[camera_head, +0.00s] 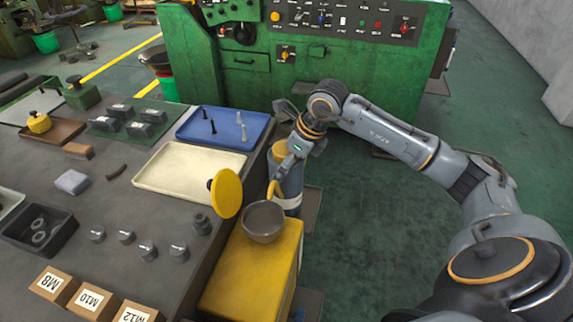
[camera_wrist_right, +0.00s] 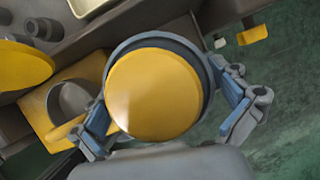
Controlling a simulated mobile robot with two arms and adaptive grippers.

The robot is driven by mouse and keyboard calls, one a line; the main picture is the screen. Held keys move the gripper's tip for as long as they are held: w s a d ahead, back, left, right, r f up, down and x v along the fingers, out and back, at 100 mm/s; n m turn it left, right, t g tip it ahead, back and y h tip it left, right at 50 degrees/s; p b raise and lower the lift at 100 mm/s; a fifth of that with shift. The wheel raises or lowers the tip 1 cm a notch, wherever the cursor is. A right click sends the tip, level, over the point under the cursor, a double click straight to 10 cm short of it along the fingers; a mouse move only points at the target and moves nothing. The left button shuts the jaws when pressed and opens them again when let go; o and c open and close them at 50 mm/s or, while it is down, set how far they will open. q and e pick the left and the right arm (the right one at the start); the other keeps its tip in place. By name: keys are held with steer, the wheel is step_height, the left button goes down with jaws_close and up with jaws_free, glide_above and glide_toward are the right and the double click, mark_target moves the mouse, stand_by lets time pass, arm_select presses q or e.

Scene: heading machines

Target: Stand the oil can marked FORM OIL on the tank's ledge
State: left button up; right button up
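The oil can (camera_head: 290,188) is blue-grey with a yellow top, a pale band low on its side and a yellow spout (camera_head: 273,189). No marking is readable. My right gripper (camera_head: 296,147) reaches it from above; in the right wrist view its fingers (camera_wrist_right: 170,115) lie against both sides of the can, around its yellow top (camera_wrist_right: 152,95). The yellow tank (camera_head: 245,275) has a grey filler bowl (camera_head: 263,222) beside the spout, with a round yellow lid (camera_head: 227,193) tilted up. A dark ledge (camera_head: 312,205) shows beside the can; whether they touch is unclear. My left gripper is out of view.
The workbench at left holds a cream tray (camera_head: 190,185), a blue tray (camera_head: 222,140), metal pieces and boxes marked M8, M10 and M12. A green machine (camera_head: 300,70) stands behind. The floor right of the can is clear apart from my right arm.

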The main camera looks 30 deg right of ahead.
steer(key=shift+f, duration=0.1)
steer(key=v, duration=1.2)
